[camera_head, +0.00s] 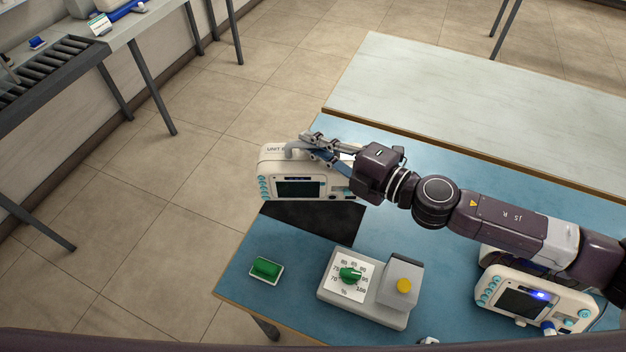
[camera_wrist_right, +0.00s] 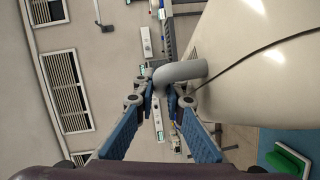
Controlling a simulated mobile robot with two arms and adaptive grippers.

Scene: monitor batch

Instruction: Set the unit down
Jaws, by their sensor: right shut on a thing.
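The unit (camera_head: 299,187) is a cream monitor with a dark screen, teal buttons on its left side and a grey handle on top. My right gripper (camera_head: 303,145) is shut on the unit's grey handle, which also shows between the fingers in the right wrist view (camera_wrist_right: 178,73). The unit is at the left edge of the blue table (camera_head: 405,150), over or just behind a black mat (camera_head: 315,222). I cannot tell for certain whether its underside touches anything. My left gripper is out of view.
A second monitor (camera_head: 530,300) with a blue light stands at the table's right. In front are a grey dial box (camera_head: 345,297) with a yellow button and a green rocker (camera_head: 266,268). A pale table (camera_head: 480,100) adjoins behind. A roller conveyor (camera_head: 45,72) is far left.

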